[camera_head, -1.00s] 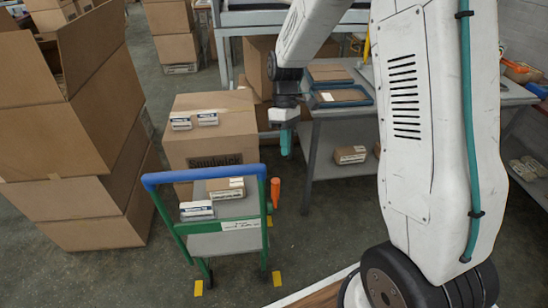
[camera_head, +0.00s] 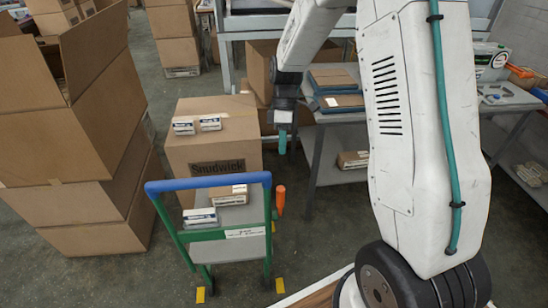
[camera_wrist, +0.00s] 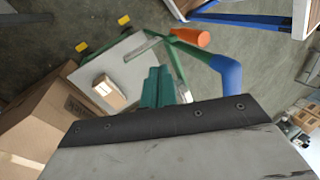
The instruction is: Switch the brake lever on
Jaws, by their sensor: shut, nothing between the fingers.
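The brake lever is an orange handle (camera_head: 281,200) standing upright at the right side of the green cart (camera_head: 243,232), near the blue push bar (camera_head: 208,182). It also shows as an orange handle in the wrist view (camera_wrist: 190,38), lying near the blue bar end (camera_wrist: 227,75). My gripper (camera_head: 282,142) is shut and empty, pointing down above and behind the lever, apart from it. In the wrist view its teal fingers (camera_wrist: 158,85) are together over the cart deck, below and left of the orange handle.
Small white-labelled boxes (camera_head: 200,218) lie on the cart. A large carton (camera_head: 213,145) stands behind it and stacked cartons (camera_head: 75,150) on the left. A grey table (camera_head: 330,115) stands behind my gripper. Yellow marks (camera_head: 200,295) are on the floor near the cart.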

